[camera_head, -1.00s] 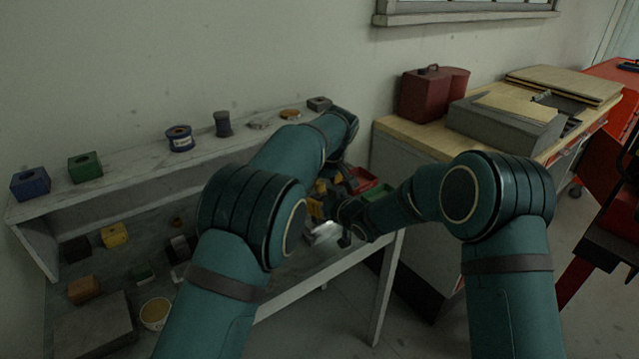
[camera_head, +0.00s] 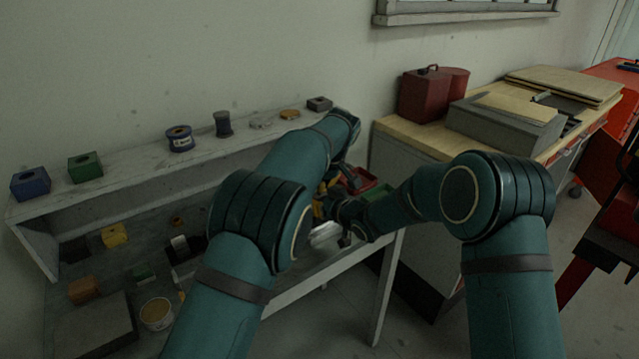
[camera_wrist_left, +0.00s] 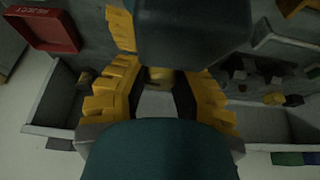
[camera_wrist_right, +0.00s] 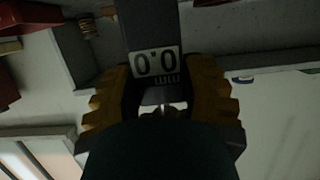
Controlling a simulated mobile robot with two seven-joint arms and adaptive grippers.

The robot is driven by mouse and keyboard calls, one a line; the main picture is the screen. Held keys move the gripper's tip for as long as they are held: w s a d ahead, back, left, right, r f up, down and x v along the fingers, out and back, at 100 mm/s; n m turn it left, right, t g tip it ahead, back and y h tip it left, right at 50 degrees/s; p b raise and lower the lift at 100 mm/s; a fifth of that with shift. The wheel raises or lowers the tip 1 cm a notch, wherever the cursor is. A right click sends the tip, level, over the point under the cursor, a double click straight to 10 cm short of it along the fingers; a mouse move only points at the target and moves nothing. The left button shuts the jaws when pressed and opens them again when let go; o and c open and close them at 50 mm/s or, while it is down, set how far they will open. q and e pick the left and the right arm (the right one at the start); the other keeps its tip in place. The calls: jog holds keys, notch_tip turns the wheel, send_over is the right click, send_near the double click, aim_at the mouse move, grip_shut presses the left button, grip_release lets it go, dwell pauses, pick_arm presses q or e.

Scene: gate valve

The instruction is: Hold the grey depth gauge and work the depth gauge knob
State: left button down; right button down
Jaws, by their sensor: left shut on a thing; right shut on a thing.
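The grey depth gauge shows in the right wrist view as a dark upright body (camera_wrist_right: 152,28) with a white display plate (camera_wrist_right: 156,64) reading 0.0. My right gripper (camera_wrist_right: 160,88) has its yellow fingers shut at the gauge, one on each side; the exact contact is hidden. In the left wrist view a large dark grey block (camera_wrist_left: 192,32), probably the gauge body, stands between the yellow fingers of my left gripper (camera_wrist_left: 162,72), which is shut on it or a part of it. I cannot make out the knob. In the head view both grippers meet over the bench, mostly hidden by my arms.
A shelf (camera_head: 135,170) with blue and green blocks and spools runs along the wall. The bench below holds small parts and a round tub (camera_head: 156,313). A red tray (camera_wrist_left: 45,30) lies near the left gripper. A cabinet (camera_head: 400,155) stands to the right.

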pick_arm(q)
jog(key=shift+n+y, duration=0.3)
jog(key=shift+n, duration=0.7)
jog(key=c, duration=0.7)
grip_release()
jog(key=v, duration=1.2)
jog(key=shift+w, duration=0.2)
pick_arm(e)
jog(key=shift+c, duration=2.2)
grip_release()
